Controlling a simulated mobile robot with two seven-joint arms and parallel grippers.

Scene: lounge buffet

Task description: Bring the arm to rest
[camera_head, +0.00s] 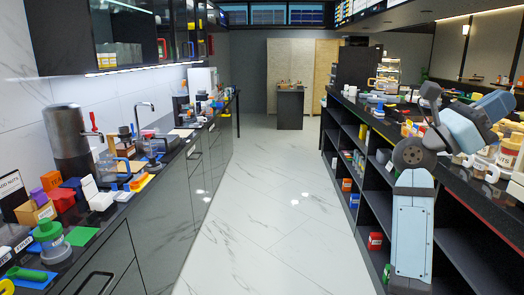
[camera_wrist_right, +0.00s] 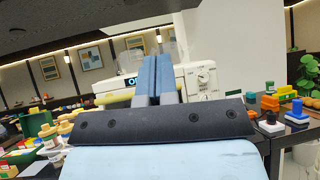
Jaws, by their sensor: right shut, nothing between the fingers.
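My right arm (camera_head: 412,225) rises at the right of the head view, in front of the right-hand counter. It is folded at a dark round joint, and its upper links angle out over the counter's edge. My right gripper (camera_wrist_right: 155,68) is in the middle of the right wrist view. Its two blue-grey fingers are together with nothing between them. Behind the fingers stands a white machine (camera_wrist_right: 200,82) with a dial and a lit display; the fingers hide part of it. My left arm and gripper are in neither view.
A black counter with open shelves (camera_head: 345,150) runs along the right, crowded with jars, cups and small items near my arm. A left counter (camera_head: 165,185) holds a tap, a metal urn (camera_head: 66,140) and coloured boxes. The marble floor (camera_head: 260,200) between them is clear.

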